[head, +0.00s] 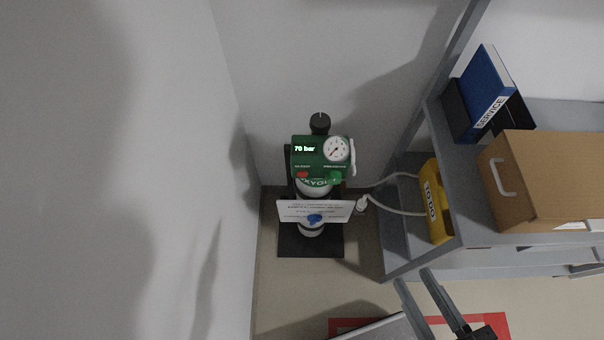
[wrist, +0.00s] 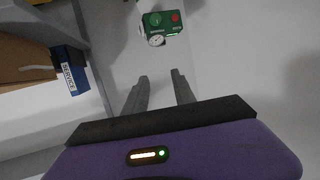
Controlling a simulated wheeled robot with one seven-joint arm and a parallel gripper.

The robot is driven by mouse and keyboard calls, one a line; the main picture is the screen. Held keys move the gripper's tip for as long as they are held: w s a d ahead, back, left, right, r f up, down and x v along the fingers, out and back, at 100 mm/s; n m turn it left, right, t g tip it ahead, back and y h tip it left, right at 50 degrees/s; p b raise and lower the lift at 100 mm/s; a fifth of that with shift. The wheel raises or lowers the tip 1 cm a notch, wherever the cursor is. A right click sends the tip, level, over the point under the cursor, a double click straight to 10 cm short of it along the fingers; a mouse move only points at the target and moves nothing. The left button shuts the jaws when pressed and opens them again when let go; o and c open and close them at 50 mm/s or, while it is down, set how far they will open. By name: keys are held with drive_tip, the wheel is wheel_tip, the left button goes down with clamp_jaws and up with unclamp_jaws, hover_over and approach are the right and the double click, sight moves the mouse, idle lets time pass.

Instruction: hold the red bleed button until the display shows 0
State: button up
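The red bleed button (head: 302,174) is on the lower left of a green oxygen unit (head: 312,156) in the head view. The lit display (head: 304,149) reads 70 bar, with a round white gauge (head: 337,149) beside it. In the wrist view the unit (wrist: 158,34) is upside down at the top, with the red button (wrist: 175,17) at its right. My gripper (wrist: 159,79) is open and empty, its two fingers apart and well away from the unit. It also shows at the bottom right of the head view (head: 415,278).
A grey shelf (head: 415,262) stands to the right, holding a yellow TO DO container (head: 434,201), a brown box (head: 550,180) and blue SERVICE binders (head: 487,85). A white sign (head: 315,211) hangs before the cylinder. A wall (head: 130,170) is at the left. Hoses run to the right.

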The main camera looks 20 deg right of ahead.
clamp_jaws()
idle(1.4)
